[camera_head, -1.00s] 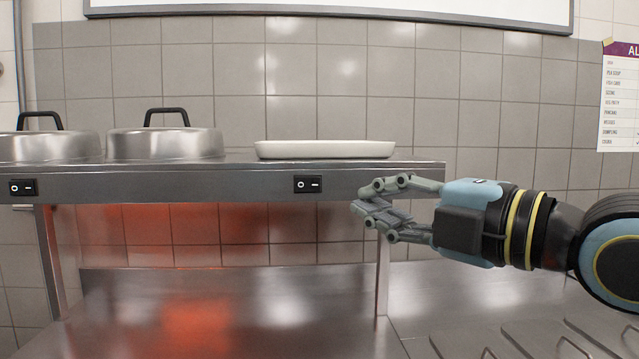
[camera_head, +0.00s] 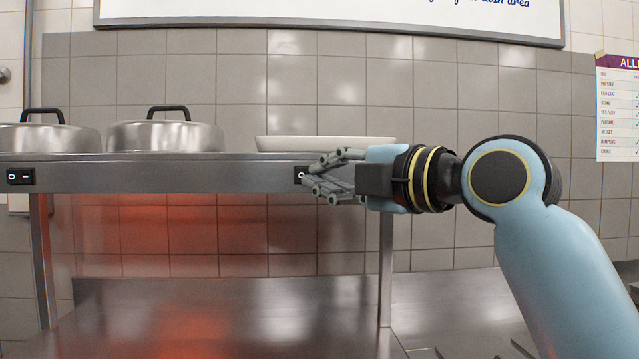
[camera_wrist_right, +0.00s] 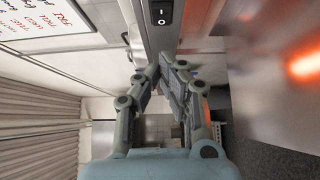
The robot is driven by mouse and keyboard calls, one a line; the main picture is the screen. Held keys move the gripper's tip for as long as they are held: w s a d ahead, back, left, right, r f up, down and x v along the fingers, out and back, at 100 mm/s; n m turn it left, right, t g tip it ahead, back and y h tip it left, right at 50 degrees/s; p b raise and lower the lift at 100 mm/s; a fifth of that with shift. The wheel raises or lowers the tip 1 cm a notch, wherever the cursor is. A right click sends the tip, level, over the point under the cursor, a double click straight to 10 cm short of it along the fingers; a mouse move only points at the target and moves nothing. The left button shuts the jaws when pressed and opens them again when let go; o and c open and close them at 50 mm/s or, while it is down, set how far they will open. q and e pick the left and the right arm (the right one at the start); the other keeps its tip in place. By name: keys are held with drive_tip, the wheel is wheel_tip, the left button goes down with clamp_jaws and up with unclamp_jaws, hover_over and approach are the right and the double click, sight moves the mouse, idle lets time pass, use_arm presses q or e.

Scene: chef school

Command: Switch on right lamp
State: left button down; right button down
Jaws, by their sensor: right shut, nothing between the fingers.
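The right lamp switch (camera_head: 299,175) is a small black rocker on the front edge of the steel shelf. In the head view my right gripper (camera_head: 318,178) partly covers it, with the fingertips at its right side. I cannot tell whether they touch it. My right gripper is shut and empty, pointing left. In the wrist view a black switch (camera_wrist_right: 161,14) with I and O marks shows at the top, beyond the closed fingertips (camera_wrist_right: 160,68). Its rocker position is unclear. My left gripper is out of view.
A second switch (camera_head: 20,176) sits at the shelf's left end. Two domed lids (camera_head: 165,138) and a white tray (camera_head: 325,143) stand on the shelf (camera_head: 200,178). Reddish light falls on the tiles below. A steel post (camera_head: 386,270) stands below the shelf's right end.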

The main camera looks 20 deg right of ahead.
sight(304, 173)
drive_tip(key=w, duration=0.2)
drive_tip(key=w+d+p, duration=0.1)
drive_tip(key=w, duration=0.1)
drive_tip(key=shift+w, duration=0.55)
drive_tip(key=shift+w+d, duration=0.25)
drive_tip(key=shift+f, duration=0.1)
